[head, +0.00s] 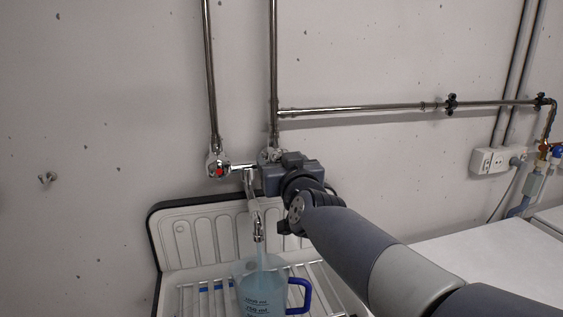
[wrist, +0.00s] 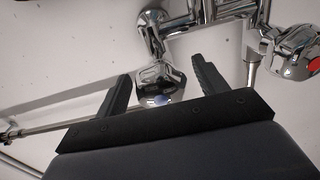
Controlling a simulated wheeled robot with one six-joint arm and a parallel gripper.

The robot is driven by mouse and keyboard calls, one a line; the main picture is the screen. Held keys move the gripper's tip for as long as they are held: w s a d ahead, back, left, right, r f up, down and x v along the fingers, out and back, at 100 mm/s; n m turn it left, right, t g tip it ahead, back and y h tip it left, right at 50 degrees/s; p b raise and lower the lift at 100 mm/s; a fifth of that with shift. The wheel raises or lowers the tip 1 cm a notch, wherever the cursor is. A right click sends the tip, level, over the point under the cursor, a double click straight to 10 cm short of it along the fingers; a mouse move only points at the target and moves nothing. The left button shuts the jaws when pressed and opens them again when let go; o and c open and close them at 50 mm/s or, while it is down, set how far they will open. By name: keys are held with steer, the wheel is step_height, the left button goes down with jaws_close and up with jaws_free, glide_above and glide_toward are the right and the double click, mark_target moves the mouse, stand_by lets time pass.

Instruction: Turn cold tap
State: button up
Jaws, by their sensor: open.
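The cold tap knob (wrist: 160,85) is chrome with a blue mark, and in the wrist view it sits between the two fingers of my gripper (wrist: 162,88). The fingers are apart, one on each side of the knob; I cannot tell whether either touches it. In the head view my gripper (head: 273,168) is at the right end of the chrome mixer and hides most of the cold knob. The hot tap knob (head: 218,168) with a red mark is at the left end; it also shows in the wrist view (wrist: 296,52). The spout (head: 254,205) hangs down between them.
A clear jug (head: 262,290) with a blue handle stands under the spout on the rack of a white sink (head: 180,240). Pipes (head: 211,75) run up the wall, and another (head: 360,107) runs right. A white worktop (head: 480,255) lies at right. The wall at left is mostly clear.

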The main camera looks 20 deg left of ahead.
steer(key=shift+c, duration=0.6)
steer(key=c, duration=0.9)
steer(key=shift+m, duration=0.4)
steer(key=m, duration=0.2)
steer(key=shift+m+b, duration=0.4)
steer(key=shift+a+m+b, duration=0.1)
steer(key=shift+m+b, duration=0.3)
steer(key=shift+m, duration=1.8)
steer(key=shift+o, duration=0.2)
steer(key=o, duration=1)
